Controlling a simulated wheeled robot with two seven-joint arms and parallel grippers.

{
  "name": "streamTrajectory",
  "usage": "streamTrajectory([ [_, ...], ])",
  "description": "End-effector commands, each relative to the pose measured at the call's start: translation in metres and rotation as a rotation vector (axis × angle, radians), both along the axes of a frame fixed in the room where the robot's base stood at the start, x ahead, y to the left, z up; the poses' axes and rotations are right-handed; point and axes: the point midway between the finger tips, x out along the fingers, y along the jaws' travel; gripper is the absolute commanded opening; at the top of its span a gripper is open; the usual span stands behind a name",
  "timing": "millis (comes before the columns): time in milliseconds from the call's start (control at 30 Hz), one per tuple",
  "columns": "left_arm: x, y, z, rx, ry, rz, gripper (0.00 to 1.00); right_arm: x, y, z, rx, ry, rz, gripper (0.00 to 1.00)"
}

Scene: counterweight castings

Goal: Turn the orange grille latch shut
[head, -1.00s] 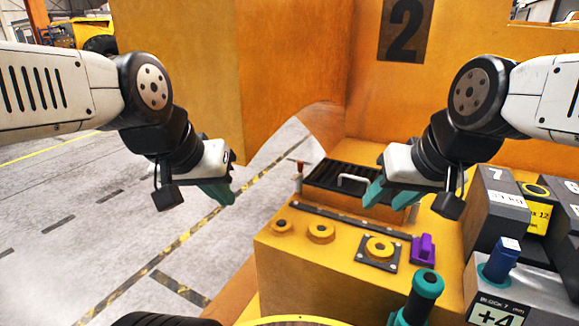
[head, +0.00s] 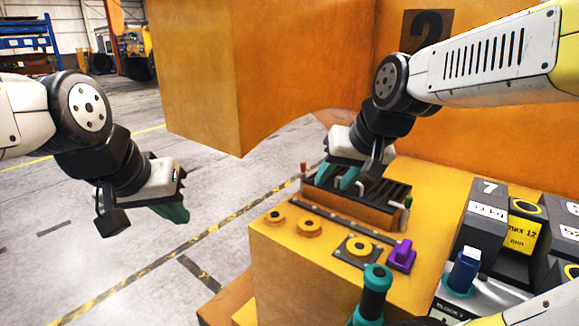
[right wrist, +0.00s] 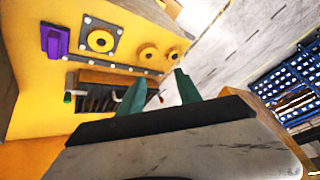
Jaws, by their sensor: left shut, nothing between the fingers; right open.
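The dark slatted grille (head: 395,190) sits in an orange frame on the yellow casting. A small orange-red upright latch (head: 303,168) stands at its left end. In the right wrist view the latch (right wrist: 161,98) shows as a small red tip between my fingers in the picture; I see no clear contact. My right gripper (head: 338,177) is open above the left part of the grille, just right of the latch, and hides part of the grille. My left gripper (head: 174,212) is shut and empty, over the floor at left.
A small green piece (head: 408,201) stands at the grille's right end. In front are yellow round bosses (head: 308,228), a purple block (head: 402,255) and a teal-handled tool (head: 374,290). Grey weight blocks (head: 482,220) stand at right. A large orange panel (head: 240,80) rises behind.

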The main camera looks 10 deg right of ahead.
Motion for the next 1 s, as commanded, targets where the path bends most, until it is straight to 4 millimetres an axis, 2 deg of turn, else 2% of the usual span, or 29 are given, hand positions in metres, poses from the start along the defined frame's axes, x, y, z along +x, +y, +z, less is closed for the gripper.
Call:
streamTrajectory([
  [367, 0.000, 0.000, 0.000, 0.000, 0.000, 0.000, 0.00, 0.080, -0.006, -0.010, 0.019, 0.001, -0.074, 0.41],
  [467, 0.000, 0.000, 0.000, 0.000, 0.000, 0.000, 0.00, 0.114, -0.009, -0.019, 0.011, -0.003, -0.104, 0.41],
  [800, 0.000, 0.000, 0.000, 0.000, 0.000, 0.000, 0.00, 0.262, -0.011, -0.072, -0.119, -0.091, -0.216, 0.41],
  [900, 0.000, 0.000, 0.000, 0.000, 0.000, 0.000, 0.00, 0.296, -0.007, -0.084, -0.170, -0.134, -0.224, 0.41],
  [1000, 0.000, 0.000, 0.000, 0.000, 0.000, 0.000, 0.00, 0.319, -0.003, -0.092, -0.209, -0.170, -0.225, 0.41],
])
